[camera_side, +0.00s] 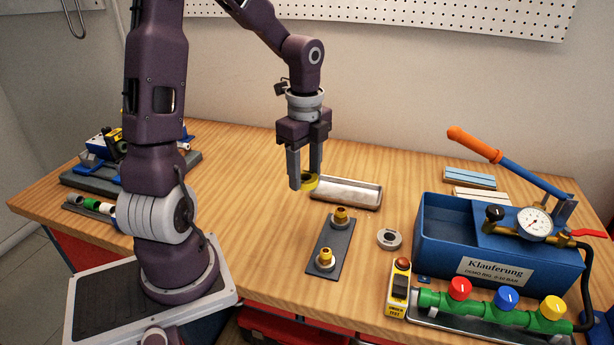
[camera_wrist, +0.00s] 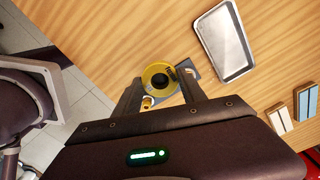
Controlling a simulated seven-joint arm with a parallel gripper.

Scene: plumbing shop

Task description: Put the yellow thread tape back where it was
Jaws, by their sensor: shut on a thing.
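The yellow thread tape (camera_side: 311,184) is a small round roll between my gripper's fingertips (camera_side: 305,185). My gripper points down and is shut on the roll. The roll appears held above the bench, in front of the left end of the metal tray (camera_side: 365,204) in the side view. In the wrist view the yellow tape (camera_wrist: 150,72) shows as a ring with a dark centre between the two fingers, partly over the dark plate. A grey-white round roll (camera_side: 389,238) lies flat on the bench, right of the plate.
A dark plate (camera_side: 322,262) with two brass fittings stands in front of my gripper. To the right are a blue test-pump box (camera_side: 450,237), a valve manifold (camera_side: 484,303) and a yellow switch box (camera_side: 396,300). Bare wood lies left of the plate.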

